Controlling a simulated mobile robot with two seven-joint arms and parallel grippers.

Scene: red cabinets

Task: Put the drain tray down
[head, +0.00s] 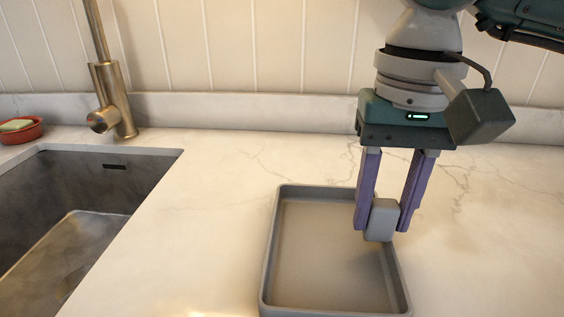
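The drain tray (318,250) is a shallow grey rectangular tray with a raised rim, right of the sink in the head view. It looks level over the counter; I cannot tell whether its underside touches. My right gripper (383,222) points down at the tray's back right side. Its two purple fingers are closed on a rounded grey block (381,220) at the tray's rim. The block looks like part of the tray, though the join is not clear. The fingers hide the back right corner, and the tray's near edge is close to the picture's bottom. My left gripper is not in view.
The pale marble counter (200,220) is clear left and right of the tray. A grey sink (90,185) lies at the left, with a brass tap (108,95) behind it. A red dish (20,130) stands at the far left. A low backsplash (235,108) and panelled wall close the back.

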